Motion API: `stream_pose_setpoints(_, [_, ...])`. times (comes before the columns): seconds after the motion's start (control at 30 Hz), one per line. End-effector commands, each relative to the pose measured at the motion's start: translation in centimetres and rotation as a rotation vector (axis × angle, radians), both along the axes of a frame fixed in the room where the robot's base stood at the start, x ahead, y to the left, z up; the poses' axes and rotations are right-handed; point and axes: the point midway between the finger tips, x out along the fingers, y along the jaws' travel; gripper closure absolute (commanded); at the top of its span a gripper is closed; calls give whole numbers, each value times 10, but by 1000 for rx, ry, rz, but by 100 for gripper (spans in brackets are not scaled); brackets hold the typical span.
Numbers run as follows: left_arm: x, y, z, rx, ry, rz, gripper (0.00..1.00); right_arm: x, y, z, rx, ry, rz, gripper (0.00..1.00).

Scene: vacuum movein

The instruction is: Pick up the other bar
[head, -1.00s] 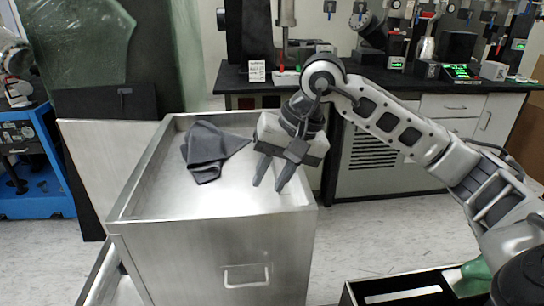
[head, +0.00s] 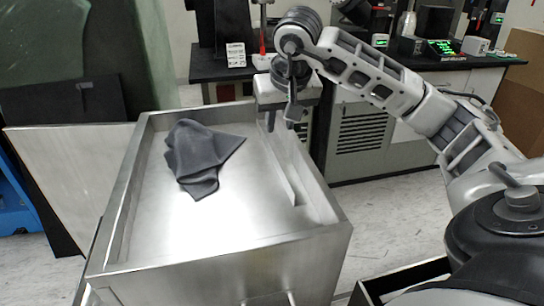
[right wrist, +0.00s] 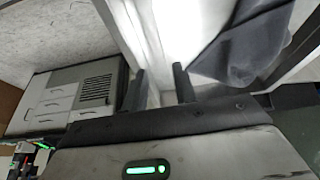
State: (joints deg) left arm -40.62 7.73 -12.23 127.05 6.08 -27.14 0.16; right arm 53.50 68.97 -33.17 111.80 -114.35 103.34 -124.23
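A metal bar (head: 283,165) lies lengthwise inside the shallow steel tray top of a cart (head: 240,240), along its right wall. It is the same bright metal as the tray, so its edges are hard to make out. My right gripper (head: 281,121) points down over the far right part of the tray, near the far end of the bar. In the right wrist view its two fingers (right wrist: 160,85) stand apart, with a pale metal strip behind the gap. I cannot tell whether the fingers reach around the bar. My left gripper is not in view.
A dark grey cloth (head: 200,158) lies crumpled in the left part of the tray. A black-topped bench (head: 350,83) with equipment stands behind. A black open box (head: 405,280) is at the bottom right. The middle of the tray is clear.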

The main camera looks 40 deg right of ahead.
Motion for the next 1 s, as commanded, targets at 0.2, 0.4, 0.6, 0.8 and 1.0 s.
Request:
stream_pose_setpoints(0.2, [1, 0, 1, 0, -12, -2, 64, 14, -6, -39, 3, 3, 0, 72])
stream_pose_setpoints(0.4, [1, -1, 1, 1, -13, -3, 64, 19, -9, -50, 1, 1, 1, 72])
stream_pose_setpoints(0.6, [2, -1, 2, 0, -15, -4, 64, 33, -12, -74, 3, 4, 0, 72])
stream_pose_setpoints(0.8, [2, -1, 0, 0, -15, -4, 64, 40, -16, -93, 2, 0, 2, 72])
stream_pose_setpoints(1.0, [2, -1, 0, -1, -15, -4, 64, 41, -17, -94, 1, -1, 2, 72])
